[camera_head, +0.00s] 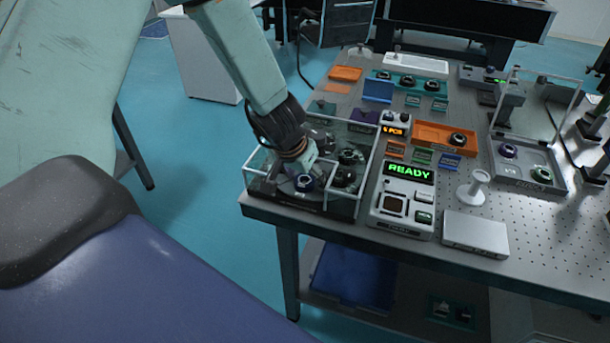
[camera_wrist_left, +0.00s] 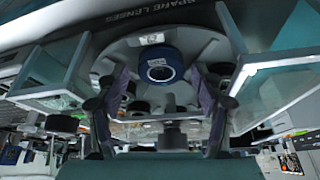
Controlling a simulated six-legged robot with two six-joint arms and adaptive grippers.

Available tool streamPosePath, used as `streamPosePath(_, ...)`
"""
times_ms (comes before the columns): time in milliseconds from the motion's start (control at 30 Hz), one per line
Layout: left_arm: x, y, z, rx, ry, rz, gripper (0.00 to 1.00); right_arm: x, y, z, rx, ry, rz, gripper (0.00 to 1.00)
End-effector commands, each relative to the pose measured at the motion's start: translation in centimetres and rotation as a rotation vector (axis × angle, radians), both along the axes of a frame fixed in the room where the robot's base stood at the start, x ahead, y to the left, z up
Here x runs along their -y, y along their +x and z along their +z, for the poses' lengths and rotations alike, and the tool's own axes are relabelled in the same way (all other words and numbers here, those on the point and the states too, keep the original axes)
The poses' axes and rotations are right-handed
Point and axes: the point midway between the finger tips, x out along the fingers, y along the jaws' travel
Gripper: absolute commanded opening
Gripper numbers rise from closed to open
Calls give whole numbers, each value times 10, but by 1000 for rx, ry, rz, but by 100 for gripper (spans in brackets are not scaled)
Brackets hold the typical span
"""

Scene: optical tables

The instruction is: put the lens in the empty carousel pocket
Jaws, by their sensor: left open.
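A dark lens with a blue ring (camera_head: 305,183) sits at the front of the carousel inside a clear-walled enclosure (camera_head: 257,160). In the left wrist view the blue-ringed lens (camera_wrist_left: 160,66) rests on the round grey carousel plate (camera_wrist_left: 205,46), just beyond the fingers. My left gripper (camera_head: 304,166) reaches down into the enclosure beside this lens. In the wrist view its two fingers (camera_wrist_left: 160,97) are apart, with no lens clamped between them. Other dark lenses (camera_head: 348,157) stand to the right on the carousel. The gripper hides part of the carousel, and I cannot make out an empty pocket. My right gripper is out of view.
The enclosure's clear walls surround the gripper closely. A white device reading READY (camera_head: 406,195) stands right of it, with a grey box (camera_head: 475,233) beyond. An orange tray (camera_head: 432,135) holds a lens. Another clear-walled station (camera_head: 527,172) stands farther right.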

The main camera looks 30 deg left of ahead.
Motion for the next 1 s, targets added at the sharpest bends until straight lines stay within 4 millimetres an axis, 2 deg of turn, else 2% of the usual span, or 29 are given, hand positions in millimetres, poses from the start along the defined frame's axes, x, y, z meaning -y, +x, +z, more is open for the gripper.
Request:
streamPosePath(267,0,0,7,0,0,0,68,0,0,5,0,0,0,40)
streamPosePath(1000,1,-38,101,1,-1,1,68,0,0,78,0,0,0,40)
